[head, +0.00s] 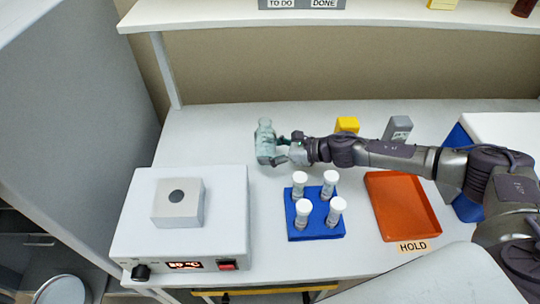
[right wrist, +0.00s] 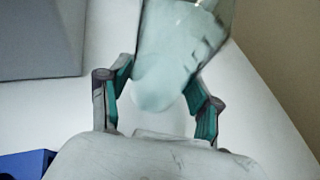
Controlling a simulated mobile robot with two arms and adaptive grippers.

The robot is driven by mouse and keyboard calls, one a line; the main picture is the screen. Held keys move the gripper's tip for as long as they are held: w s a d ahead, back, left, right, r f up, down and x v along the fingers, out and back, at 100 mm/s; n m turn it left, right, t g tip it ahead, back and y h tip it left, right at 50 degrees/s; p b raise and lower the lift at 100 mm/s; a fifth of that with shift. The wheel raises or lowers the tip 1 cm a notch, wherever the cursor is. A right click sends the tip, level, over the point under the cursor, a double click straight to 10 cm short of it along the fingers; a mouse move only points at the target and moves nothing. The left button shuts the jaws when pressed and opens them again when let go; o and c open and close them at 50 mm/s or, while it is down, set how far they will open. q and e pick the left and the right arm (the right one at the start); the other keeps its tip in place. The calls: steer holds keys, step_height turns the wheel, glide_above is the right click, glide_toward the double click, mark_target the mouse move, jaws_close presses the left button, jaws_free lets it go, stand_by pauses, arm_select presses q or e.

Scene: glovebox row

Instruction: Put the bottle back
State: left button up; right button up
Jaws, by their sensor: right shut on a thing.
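A clear, pale bluish bottle (head: 265,140) stands upright toward the back of the bench in the head view. My right gripper (head: 279,150) reaches it from the right and is shut on it. In the right wrist view the bottle (right wrist: 180,55) lies between the two fingers of the right gripper (right wrist: 155,95). I cannot tell whether the bottle's base touches the bench. My left gripper is not in view.
A heater box (head: 180,240) with a metal block stands at the left. A blue rack (head: 318,226) holds several white-capped vials. An orange tray (head: 400,207) labelled HOLD sits right of it. Yellow (head: 347,125) and grey (head: 397,129) items stand behind my right arm. A shelf (head: 330,16) runs above.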

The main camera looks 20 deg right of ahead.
steer(key=shift+f, duration=1)
steer(key=o, duration=1.5)
steer(key=shift+f, duration=0.1)
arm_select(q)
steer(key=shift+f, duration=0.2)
arm_select(e)
steer(key=shift+r, duration=0.25)
steer(key=shift+s+d, duration=0.15)
steer(key=shift+d, duration=0.1)
steer(key=b+v, duration=0.3)
steer(key=v, duration=0.8)
steer(key=shift+s+d+r, duration=0.1)
steer(key=shift+r, duration=0.05)
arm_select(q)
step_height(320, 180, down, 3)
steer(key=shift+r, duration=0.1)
